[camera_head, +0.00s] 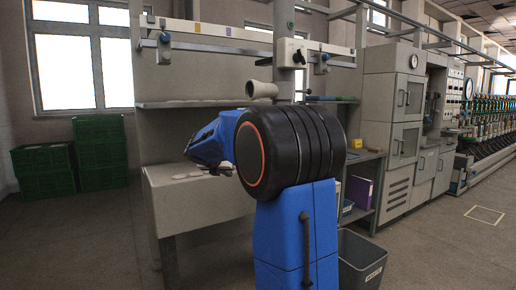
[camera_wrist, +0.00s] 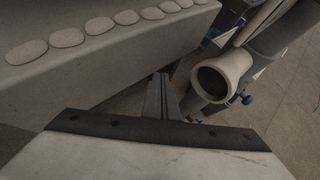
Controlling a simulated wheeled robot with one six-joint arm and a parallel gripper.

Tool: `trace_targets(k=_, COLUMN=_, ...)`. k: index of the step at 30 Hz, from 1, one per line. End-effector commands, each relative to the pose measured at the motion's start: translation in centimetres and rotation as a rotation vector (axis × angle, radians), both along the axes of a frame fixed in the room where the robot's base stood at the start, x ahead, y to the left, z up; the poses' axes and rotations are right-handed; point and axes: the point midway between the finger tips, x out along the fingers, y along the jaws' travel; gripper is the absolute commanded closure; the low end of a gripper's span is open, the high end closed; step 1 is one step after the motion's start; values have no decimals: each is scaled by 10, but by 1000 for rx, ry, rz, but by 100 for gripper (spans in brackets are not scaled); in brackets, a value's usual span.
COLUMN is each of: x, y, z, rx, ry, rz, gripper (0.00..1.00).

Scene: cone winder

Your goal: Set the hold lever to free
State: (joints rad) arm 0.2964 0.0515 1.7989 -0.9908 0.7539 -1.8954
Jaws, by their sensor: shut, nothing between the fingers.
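I cannot tell for sure which part is the hold lever. Small fittings with blue knobs hang from the pale rail, one at the left (camera_head: 165,38) and one at the right (camera_head: 325,57). In the wrist view a small blue knob (camera_wrist: 247,99) shows beside a beige tube end (camera_wrist: 212,82). My gripper (camera_wrist: 160,80) is shut and empty, its fingers pointing up the wrist picture, left of the tube end and apart from it.
A pale bench (camera_head: 185,205) carries pale oval pieces, seen as a row in the wrist view (camera_wrist: 67,38). A shelf (camera_head: 195,104) runs above it. Green crates (camera_head: 100,150) stand at the left. A grey bin (camera_head: 360,262) stands at the lower right. Floor is clear at the front left.

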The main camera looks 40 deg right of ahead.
Motion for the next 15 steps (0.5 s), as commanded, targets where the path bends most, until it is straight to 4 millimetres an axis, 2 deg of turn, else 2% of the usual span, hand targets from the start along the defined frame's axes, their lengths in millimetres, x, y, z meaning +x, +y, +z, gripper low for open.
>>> trace_targets(k=1, x=1, y=-4, z=-13, rx=21, ry=-16, rz=43, gripper=100)
trace_targets(k=6, x=10, y=-6, z=-44, rx=80, ry=-101, rz=201, gripper=100)
trace_targets(k=10, x=12, y=-5, z=-59, rx=109, ry=-188, rz=307, gripper=100)
trace_targets(k=15, x=6, y=-5, z=-66, rx=119, ry=-328, rz=423, gripper=100)
